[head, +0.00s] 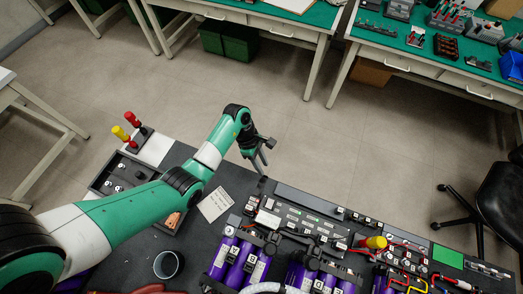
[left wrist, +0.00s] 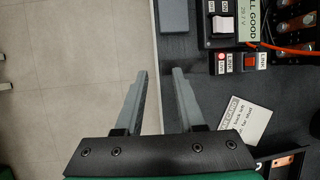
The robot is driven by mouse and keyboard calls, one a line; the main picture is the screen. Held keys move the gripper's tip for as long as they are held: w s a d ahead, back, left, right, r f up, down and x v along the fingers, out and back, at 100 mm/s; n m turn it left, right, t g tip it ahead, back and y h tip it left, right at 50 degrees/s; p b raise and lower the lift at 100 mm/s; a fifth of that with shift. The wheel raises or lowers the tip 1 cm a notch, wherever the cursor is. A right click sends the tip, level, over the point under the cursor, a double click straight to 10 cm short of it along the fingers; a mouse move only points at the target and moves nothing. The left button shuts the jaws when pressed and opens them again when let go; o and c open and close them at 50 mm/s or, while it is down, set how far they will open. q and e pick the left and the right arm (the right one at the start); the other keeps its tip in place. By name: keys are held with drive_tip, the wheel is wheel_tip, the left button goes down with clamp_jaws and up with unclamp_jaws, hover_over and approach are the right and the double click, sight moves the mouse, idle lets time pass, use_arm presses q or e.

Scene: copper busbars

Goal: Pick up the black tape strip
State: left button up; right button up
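I cannot make out a black tape strip for certain in either view; the dark bench top gives little contrast. My left gripper (head: 259,163) is at the far edge of the bench in the head view, its fingers apart with nothing between them. In the left wrist view the fingers (left wrist: 160,72) are open, over the boundary between the pale floor and the dark bench (left wrist: 195,80). My right gripper is not in view.
A note card (head: 215,205) lies near the left gripper. Purple cells (head: 240,262) and labelled modules crowd the bench's right part. A dark cup (head: 168,264) and a tray (head: 112,176) stand left. A grey block (left wrist: 174,16) lies near the edge in the left wrist view.

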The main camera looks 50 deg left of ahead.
sight(265, 176)
use_arm(q)
drive_tip(key=b+x, duration=0.1)
drive_tip(key=x, duration=0.1)
drive_tip(key=b+x, duration=0.1)
drive_tip(key=x, duration=0.2)
drive_tip(key=shift+s, duration=0.2)
drive_tip(key=shift+a+r, duration=0.1)
clamp_jaws()
